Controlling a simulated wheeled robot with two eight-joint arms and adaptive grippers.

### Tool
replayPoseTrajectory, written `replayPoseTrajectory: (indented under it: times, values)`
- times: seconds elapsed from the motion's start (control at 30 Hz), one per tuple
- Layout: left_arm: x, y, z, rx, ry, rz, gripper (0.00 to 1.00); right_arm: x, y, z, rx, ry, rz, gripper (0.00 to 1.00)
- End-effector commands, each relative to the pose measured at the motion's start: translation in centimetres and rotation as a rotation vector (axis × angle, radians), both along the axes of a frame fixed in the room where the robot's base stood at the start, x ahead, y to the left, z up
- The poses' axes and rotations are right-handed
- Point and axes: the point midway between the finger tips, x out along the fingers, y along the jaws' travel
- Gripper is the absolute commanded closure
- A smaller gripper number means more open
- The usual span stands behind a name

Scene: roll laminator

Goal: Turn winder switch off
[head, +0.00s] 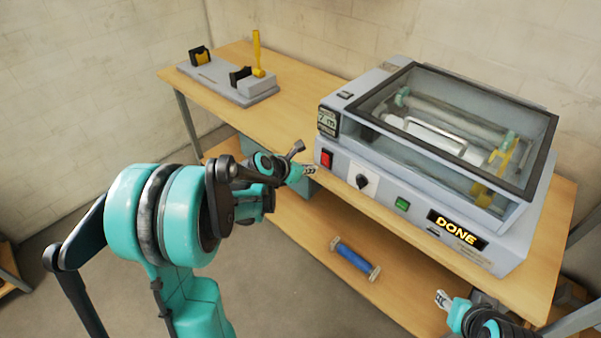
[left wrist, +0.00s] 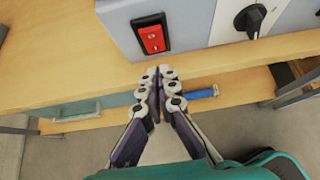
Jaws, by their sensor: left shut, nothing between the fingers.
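The grey roll laminator (head: 350,165) stands on the wooden bench, with a clear lid in a dark frame. A red rocker switch (head: 326,158) in a black surround is at the left of its front face; it also shows in the left wrist view (left wrist: 152,38). No label naming it is readable, and its rocker position is unclear. My left gripper (head: 312,170) is shut and empty, just in front of and below the red switch, its fingertips (left wrist: 160,71) seemingly apart from it. My right gripper (head: 443,299) is at the lower right, away from the switch; its opening is unclear.
Right of the red switch are a black knob (head: 362,182), a green button (head: 402,204) and a display reading DONE (head: 456,229). A grey stand (head: 228,82) with a yellow post is at the back left. A blue roll (head: 355,258) lies on the lower shelf.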

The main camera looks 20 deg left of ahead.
Motion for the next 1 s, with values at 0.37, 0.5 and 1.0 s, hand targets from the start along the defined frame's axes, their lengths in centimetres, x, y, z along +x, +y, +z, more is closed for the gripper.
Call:
replayPoseTrajectory:
  times: [0.37, 0.5, 1.0]
  values:
    - [4.0, -1.3, 0.3, 0.001, 0.0, -0.001, 1.0, 0.0, 0.0, -1.1, 0.0, 0.0, 0.0, 0.6]
    - [4.1, -1.3, 0.4, 0.001, 0.0, 0.001, 1.0, 0.0, 0.0, -1.1, 0.0, 0.0, 0.0, 0.6]
    - [5.0, -1.6, 0.9, 0.001, 0.0, 0.0, 1.0, 0.0, 0.0, -0.8, 0.0, 0.0, 0.0, 0.6]
